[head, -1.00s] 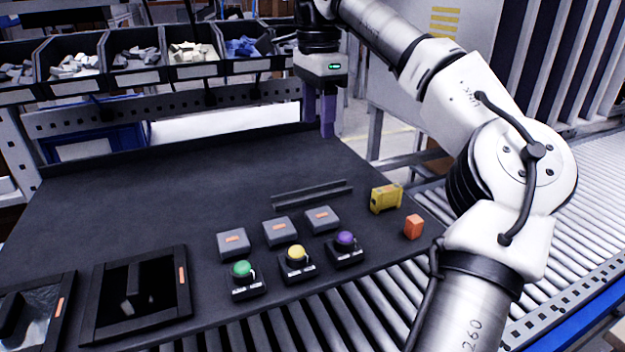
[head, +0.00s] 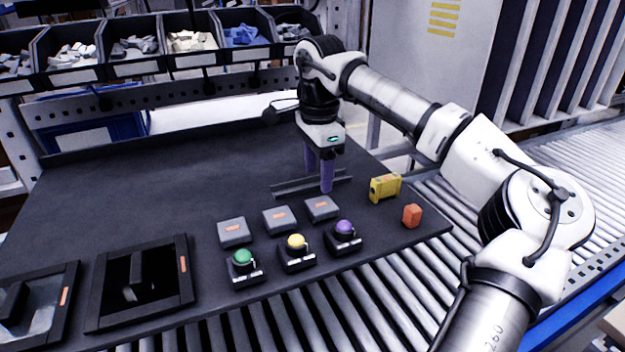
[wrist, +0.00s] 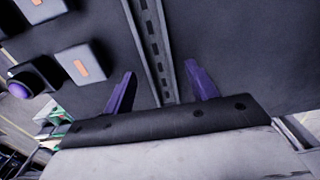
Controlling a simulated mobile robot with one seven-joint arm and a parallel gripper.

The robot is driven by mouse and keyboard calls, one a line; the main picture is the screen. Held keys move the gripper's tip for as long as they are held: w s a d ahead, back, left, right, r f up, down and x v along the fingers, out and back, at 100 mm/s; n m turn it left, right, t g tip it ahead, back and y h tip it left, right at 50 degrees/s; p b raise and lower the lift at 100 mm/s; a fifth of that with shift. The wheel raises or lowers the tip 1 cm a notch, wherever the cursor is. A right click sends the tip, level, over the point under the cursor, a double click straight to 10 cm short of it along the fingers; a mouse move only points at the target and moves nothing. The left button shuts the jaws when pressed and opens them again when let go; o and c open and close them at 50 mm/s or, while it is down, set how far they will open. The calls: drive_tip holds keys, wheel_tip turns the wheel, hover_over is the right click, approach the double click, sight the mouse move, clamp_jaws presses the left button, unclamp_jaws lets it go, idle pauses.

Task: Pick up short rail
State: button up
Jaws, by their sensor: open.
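The short rail (head: 290,188) is a thin dark grey metal strip lying on the black table mat, behind the row of grey boxes. In the wrist view the slotted rail (wrist: 151,45) runs down between the two purple fingers. My gripper (head: 319,180) points down over the right part of the rail, with its fingers apart and nothing held. It also shows in the wrist view (wrist: 162,80), one finger on each side of the rail. The rail's right part is partly hidden behind a finger in the head view. I cannot tell exactly how high the fingertips are above the mat.
Several grey boxes with orange labels (head: 280,219) stand in front of the rail, with green, yellow and purple buttons (head: 297,252) before them. A yellow device (head: 385,188) and an orange block (head: 412,215) lie to the right. Black trays (head: 139,285) are at front left. The mat's left middle is clear.

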sight(318, 180)
drive_tip(key=shift+f, duration=0.45)
drive_tip(key=shift+c, duration=0.3)
drive_tip(key=c, duration=1.1)
drive_tip(key=shift+r, duration=0.15)
wheel_tip(318, 180, up, 20)
drive_tip(key=p, duration=0.3)
drive_tip(key=shift+p, duration=0.4)
